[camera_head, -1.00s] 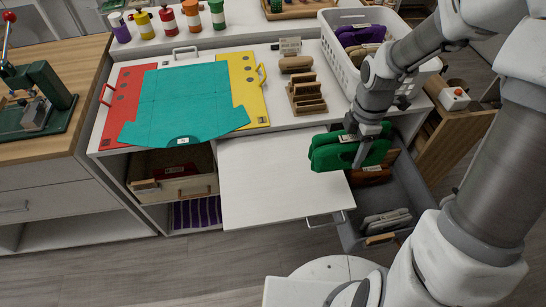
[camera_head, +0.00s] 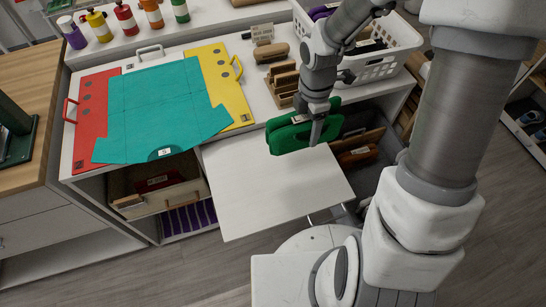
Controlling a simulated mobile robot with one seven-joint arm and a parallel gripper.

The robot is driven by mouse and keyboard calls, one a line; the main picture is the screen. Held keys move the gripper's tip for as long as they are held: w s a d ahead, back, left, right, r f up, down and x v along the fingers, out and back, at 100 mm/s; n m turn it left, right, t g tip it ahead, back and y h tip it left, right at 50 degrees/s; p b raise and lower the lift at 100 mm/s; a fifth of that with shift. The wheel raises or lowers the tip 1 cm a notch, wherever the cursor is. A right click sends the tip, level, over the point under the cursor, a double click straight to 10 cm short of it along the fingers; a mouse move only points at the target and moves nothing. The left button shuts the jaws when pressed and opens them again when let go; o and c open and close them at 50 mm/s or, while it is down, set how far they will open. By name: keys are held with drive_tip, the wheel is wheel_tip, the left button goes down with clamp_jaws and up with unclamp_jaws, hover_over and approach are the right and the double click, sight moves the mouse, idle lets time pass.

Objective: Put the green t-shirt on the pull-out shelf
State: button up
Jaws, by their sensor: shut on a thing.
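The green t-shirt (camera_head: 290,139) is a folded, thick green bundle with a small white label. My gripper (camera_head: 316,135) is shut on it, with a finger showing on its near side. The t-shirt is held upright on edge at the back right corner of the pull-out shelf (camera_head: 262,190), a flat white board extended from under the counter. The t-shirt's lower edge overlaps the shelf's back right edge in the picture; I cannot tell whether it touches. The shelf surface is otherwise bare.
A teal shirt shape (camera_head: 160,108) lies on a red and yellow folding board (camera_head: 222,75) on the counter. A white basket (camera_head: 385,62) and a wooden rack (camera_head: 282,85) stand behind. An open drawer (camera_head: 378,165) with brown items is right of the shelf.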

drive_tip(key=a+f, duration=0.1)
drive_tip(key=a, duration=0.1)
drive_tip(key=s+a+f+b, duration=0.1)
drive_tip(key=a+f, duration=0.1)
drive_tip(key=a, duration=0.1)
drive_tip(key=a+f, duration=0.2)
drive_tip(key=a, duration=0.1)
drive_tip(key=shift+s, duration=0.4)
drive_tip(key=shift+f+b, duration=0.55)
drive_tip(key=shift+f, duration=1.45)
drive_tip(key=shift+f, duration=0.2)
drive_tip(key=o, duration=1.5)
drive_tip(key=shift+r, duration=0.1)
